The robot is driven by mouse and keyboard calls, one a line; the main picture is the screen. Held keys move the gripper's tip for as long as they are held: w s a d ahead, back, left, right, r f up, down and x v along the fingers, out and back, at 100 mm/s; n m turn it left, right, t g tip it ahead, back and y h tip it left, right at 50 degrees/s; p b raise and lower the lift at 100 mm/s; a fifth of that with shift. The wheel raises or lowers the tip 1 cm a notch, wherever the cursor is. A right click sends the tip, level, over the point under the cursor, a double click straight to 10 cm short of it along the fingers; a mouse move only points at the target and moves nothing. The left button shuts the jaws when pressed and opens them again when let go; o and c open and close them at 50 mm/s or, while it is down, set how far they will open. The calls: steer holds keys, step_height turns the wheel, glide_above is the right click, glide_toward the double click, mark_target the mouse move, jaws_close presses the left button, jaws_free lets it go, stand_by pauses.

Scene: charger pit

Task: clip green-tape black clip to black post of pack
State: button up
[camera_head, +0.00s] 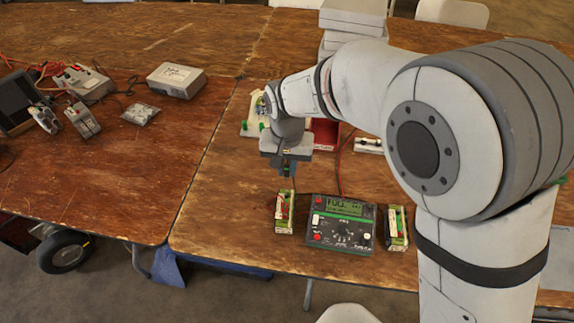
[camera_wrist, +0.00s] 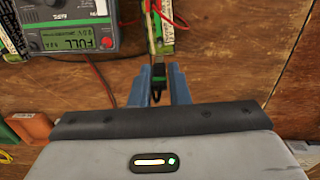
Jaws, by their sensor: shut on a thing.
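My gripper (camera_wrist: 157,84) is shut on the black clip (camera_wrist: 158,92), which sits between the blue fingers with its lead running back. In the head view my gripper (camera_head: 287,172) hangs just behind the left battery pack (camera_head: 284,213), above the table, with a bit of green at its tip. In the wrist view that pack (camera_wrist: 154,14) lies ahead of the fingertips, with a red lead at it. The black post is too small to make out. The charger (camera_head: 341,224) beside the pack shows FULL on its display. A second pack (camera_head: 397,228) stands to its right.
A red bin (camera_head: 326,134) and a white tray (camera_head: 251,125) are behind my gripper. Grey boxes (camera_head: 352,14) are stacked at the back. A red cable (camera_head: 340,170) runs behind the charger. The left table (camera_head: 110,190) holds tools and a grey box (camera_head: 176,79).

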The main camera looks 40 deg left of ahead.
steer(key=shift+f+b, duration=2.15)
steer(key=shift+f, duration=1.3)
steer(key=shift+f, duration=0.15)
steer(key=o, duration=0.8)
steer(key=shift+o, duration=0.2)
steer(key=shift+o, duration=1)
steer(key=shift+r+p, duration=2.45)
steer(key=shift+r, duration=1.3)
